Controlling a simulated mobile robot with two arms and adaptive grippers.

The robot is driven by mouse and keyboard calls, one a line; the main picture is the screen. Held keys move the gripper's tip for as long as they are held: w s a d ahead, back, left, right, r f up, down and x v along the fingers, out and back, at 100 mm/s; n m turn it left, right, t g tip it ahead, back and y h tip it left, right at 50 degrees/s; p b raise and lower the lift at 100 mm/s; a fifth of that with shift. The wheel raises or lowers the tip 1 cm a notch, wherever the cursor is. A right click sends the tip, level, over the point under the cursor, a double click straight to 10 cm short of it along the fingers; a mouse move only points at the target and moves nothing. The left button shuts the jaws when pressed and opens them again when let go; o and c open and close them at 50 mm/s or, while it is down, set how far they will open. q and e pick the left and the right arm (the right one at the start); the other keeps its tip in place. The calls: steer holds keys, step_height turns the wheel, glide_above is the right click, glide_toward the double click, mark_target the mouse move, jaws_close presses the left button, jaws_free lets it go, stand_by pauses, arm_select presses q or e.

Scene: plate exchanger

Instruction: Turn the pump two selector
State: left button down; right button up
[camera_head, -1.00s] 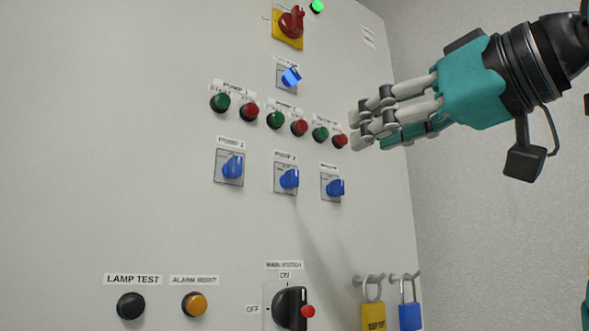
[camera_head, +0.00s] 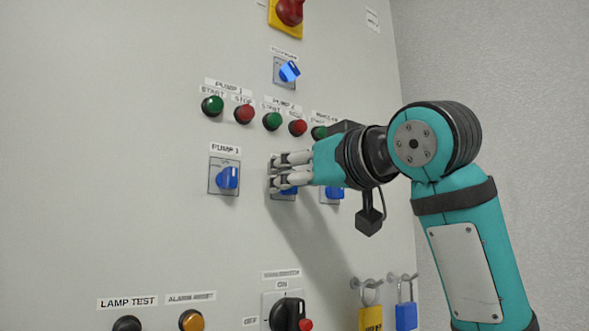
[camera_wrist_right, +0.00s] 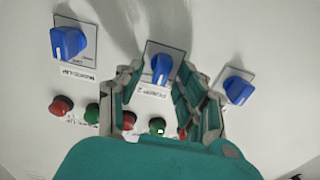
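The pump two selector is a blue knob on a grey square plate. In the head view the knob (camera_head: 289,191) is mostly hidden behind the fingers of my right gripper (camera_head: 277,173), which are at the panel. In the right wrist view the blue knob (camera_wrist_right: 162,67) shows with its "PUMP 2" label below it. It lies between the spread fingers of my right gripper (camera_wrist_right: 163,76), with a gap visible on each side. The gripper is open around it; whether a finger touches the plate I cannot tell. My left gripper is not in view.
The pump one selector (camera_head: 228,177) is close on the left and another blue selector (camera_head: 334,194) close on the right. A row of green and red buttons (camera_head: 272,121) lies just above. The main switch (camera_head: 287,314) and padlocks (camera_head: 371,317) are below.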

steer(key=shift+c, duration=0.4)
steer(key=shift+s+d, duration=0.1)
jaws_close()
steer(key=shift+n, duration=0.3)
steer(key=shift+s+a+f+n+p, duration=0.15)
steer(key=shift+n+p, duration=0.35)
steer(key=shift+n, duration=1.6)
steer(key=shift+a+f+n+p, duration=0.15)
steer(key=shift+n+p, duration=0.35)
steer(key=shift+n, duration=1.6)
steer(key=shift+r, duration=0.1)
steer(key=shift+o, duration=0.4)
jaws_free()
